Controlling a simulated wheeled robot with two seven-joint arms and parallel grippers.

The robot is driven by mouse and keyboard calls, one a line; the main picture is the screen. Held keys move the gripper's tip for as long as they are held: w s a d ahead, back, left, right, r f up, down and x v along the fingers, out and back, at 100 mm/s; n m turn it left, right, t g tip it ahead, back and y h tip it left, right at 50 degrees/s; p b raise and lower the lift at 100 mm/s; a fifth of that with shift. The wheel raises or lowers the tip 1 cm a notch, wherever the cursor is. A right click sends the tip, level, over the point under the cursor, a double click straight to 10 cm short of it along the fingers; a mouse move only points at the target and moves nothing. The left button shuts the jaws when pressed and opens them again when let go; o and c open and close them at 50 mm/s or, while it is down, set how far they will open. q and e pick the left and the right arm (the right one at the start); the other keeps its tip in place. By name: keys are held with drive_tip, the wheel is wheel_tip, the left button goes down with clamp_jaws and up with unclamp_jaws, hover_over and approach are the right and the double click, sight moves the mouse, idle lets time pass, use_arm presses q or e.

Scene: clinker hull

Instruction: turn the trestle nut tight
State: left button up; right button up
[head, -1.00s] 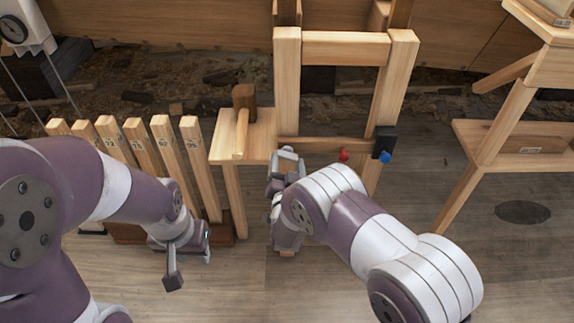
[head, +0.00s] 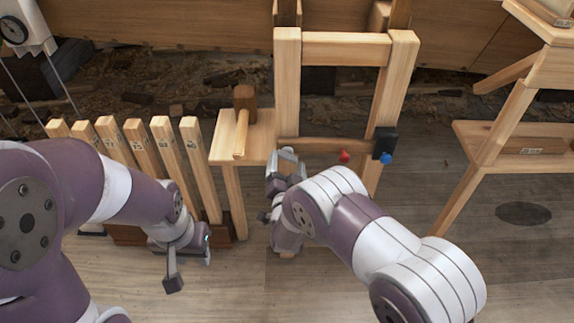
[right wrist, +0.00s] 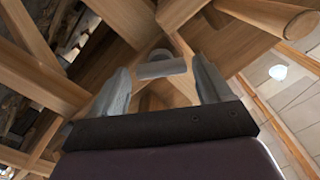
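The wooden trestle (head: 287,75) stands at the centre of the head view, with two posts and crossbars. In the right wrist view a grey metal piece with a flat bar and a rounded top, which looks like the trestle nut (right wrist: 162,69), lies between my fingertips. My right gripper (right wrist: 160,82) is open around it, with narrow gaps seeming to show on both sides. In the head view my right gripper (head: 287,160) is at the lower left of the trestle and hides the nut. My left gripper (head: 174,283) hangs low at the left, away from the trestle; its finger opening is unclear.
A mallet (head: 241,125) lies on a small wooden shelf (head: 222,140) just left of my right gripper. Several upright numbered slats (head: 165,145) stand further left. A red knob (head: 344,156) and a blue knob (head: 386,158) are to the right. Open floor lies in front.

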drive_tip(key=shift+o, duration=0.2)
drive_tip(key=shift+s, duration=0.1)
drive_tip(key=s+p, duration=0.3)
drive_tip(key=s, duration=0.9)
drive_tip(key=shift+s, duration=0.25)
